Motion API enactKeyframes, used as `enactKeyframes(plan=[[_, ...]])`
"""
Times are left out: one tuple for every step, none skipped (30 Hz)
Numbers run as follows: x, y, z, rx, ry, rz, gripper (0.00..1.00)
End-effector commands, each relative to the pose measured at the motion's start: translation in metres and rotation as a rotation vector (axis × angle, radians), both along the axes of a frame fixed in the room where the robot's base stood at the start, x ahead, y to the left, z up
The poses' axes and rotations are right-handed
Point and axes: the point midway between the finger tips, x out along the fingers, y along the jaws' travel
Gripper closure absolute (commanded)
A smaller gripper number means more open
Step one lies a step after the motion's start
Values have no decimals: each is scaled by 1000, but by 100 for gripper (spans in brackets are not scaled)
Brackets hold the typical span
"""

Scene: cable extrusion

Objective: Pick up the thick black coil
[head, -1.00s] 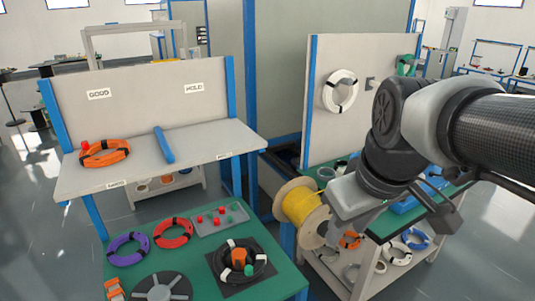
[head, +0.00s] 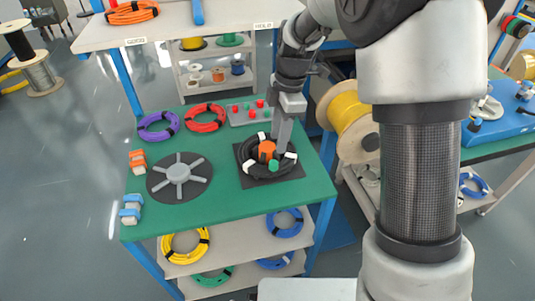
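The thick black coil (head: 254,171) lies on a dark square mat (head: 295,173) at the right part of the green table, with white bands around it. An orange cylinder (head: 267,147) and a green piece (head: 273,165) stand in or by its middle. My gripper (head: 282,148) points down at the coil's far right side, its fingertips at or just above the coil. It hides part of that side. I cannot tell whether the fingers touch the coil or are open or shut.
On the green table (head: 225,190) lie a purple coil (head: 158,133), a red coil (head: 205,124), a grey tray (head: 236,119) with red pieces and a grey spoked disc (head: 151,184). A yellow cable spool (head: 350,112) stands right of the table. The table's front strip is clear.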

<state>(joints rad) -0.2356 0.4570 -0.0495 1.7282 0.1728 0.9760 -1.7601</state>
Motion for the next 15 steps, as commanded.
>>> enactKeyframes(plan=[[-1, 1, -14, -2, 3, 0, 65], [-1, 2, -21, -2, 4, 0, 65], [-2, 3, -29, -2, 2, 1, 65], [-2, 4, -34, -2, 2, 1, 65], [-2, 4, -39, -2, 3, 0, 65], [-2, 5, -45, -2, 2, -1, 65], [-2, 5, -49, -1, 1, -2, 65], [-2, 5, -51, -1, 1, -2, 65], [-2, 6, -55, -1, 0, -2, 65], [-2, 6, -56, -1, -1, -1, 65], [-2, 6, -58, -1, -1, -1, 65], [-2, 6, -59, -1, -1, -1, 65], [-2, 6, -60, -1, -1, -1, 65], [-2, 7, -61, -1, 0, -1, 65], [-2, 7, -64, -1, 0, 0, 65]])
